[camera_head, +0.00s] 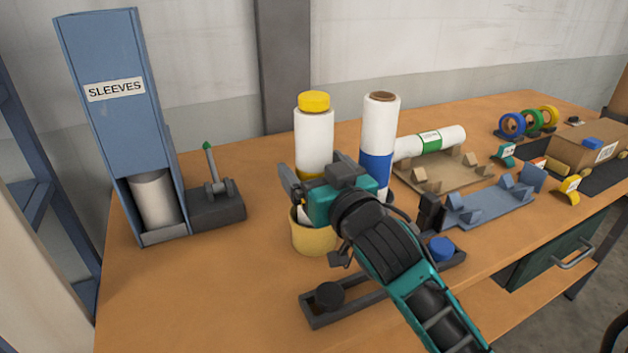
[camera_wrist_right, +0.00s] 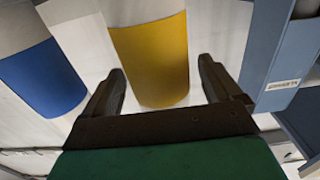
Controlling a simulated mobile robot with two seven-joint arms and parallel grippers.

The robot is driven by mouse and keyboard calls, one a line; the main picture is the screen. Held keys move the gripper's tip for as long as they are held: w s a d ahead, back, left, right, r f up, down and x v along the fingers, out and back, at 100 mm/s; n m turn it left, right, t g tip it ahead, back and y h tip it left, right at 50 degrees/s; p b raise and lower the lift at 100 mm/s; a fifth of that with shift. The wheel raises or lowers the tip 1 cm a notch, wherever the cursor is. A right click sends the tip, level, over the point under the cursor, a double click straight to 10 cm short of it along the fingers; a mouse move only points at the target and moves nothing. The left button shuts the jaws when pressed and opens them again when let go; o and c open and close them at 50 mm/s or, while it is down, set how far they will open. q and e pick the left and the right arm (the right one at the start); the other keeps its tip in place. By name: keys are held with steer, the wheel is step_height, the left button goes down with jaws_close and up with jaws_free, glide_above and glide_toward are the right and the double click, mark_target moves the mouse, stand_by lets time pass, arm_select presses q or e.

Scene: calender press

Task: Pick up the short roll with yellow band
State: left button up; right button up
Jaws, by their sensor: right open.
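The white roll with the yellow band (camera_head: 314,142) stands upright in a yellow cup (camera_head: 314,240), with a yellow cap on top. My right gripper (camera_head: 316,180) is in front of its lower part and hides much of it. In the right wrist view, the yellow band (camera_wrist_right: 150,55) shows between the two spread fingers of my right gripper (camera_wrist_right: 162,70). The gripper is open; I cannot tell whether a finger touches the roll. My left gripper is in neither view.
A taller white roll with a blue band (camera_head: 379,130) stands close on the right. A green-banded roll (camera_head: 430,142) lies on a tan cradle behind. The blue sleeves dispenser (camera_head: 110,100) stands left. The table's front left (camera_head: 180,300) is clear.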

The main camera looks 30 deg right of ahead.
steer(key=shift+w, duration=1.1)
steer(key=c, duration=1.2)
steer(key=shift+r, duration=0.15)
